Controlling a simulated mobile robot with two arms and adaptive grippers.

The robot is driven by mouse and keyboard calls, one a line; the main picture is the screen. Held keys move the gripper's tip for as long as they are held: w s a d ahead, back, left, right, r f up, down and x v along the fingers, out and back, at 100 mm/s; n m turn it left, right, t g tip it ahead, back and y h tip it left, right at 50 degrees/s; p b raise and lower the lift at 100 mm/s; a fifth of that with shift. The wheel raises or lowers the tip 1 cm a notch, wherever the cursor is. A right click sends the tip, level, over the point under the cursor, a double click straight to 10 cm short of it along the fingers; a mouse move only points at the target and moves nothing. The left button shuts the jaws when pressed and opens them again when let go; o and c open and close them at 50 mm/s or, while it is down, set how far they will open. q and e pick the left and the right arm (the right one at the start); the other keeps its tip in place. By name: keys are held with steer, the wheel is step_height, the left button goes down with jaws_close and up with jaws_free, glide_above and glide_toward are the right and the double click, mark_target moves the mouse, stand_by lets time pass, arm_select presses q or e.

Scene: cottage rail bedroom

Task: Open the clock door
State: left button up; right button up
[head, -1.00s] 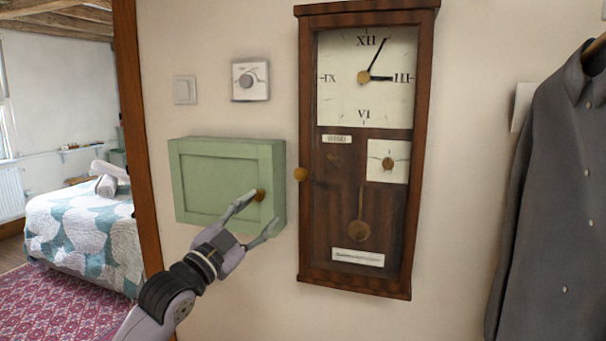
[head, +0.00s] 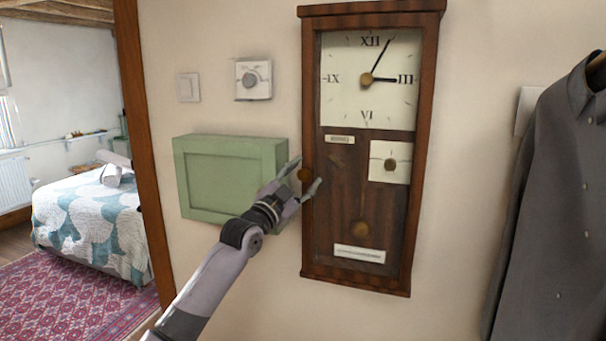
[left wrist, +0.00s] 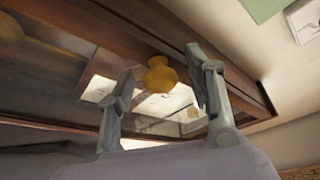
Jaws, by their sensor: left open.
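The wall clock (head: 310,236) hangs on the wall in the head view, a tall dark wood case with a white dial and a pendulum. Its door looks shut. A round brass knob (head: 304,175) sits on the left edge of the door. My left gripper (head: 306,174) is open at the knob, one finger above and one below it. In the left wrist view the knob (left wrist: 159,76) shows between the two open fingertips (left wrist: 165,80). I cannot tell whether the fingers touch it. My right gripper is not in view.
A green wall cabinet (head: 225,182) is left of the clock, behind my left gripper. A thermostat-like dial (head: 252,80) and a switch (head: 188,87) are above it. A dark shirt (head: 560,200) hangs at the right. A doorway to the bed (head: 90,220) is at the left.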

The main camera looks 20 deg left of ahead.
arm_select(q)
steer(key=shift+c, duration=0.4)
jaws_close()
stand_by(0.4)
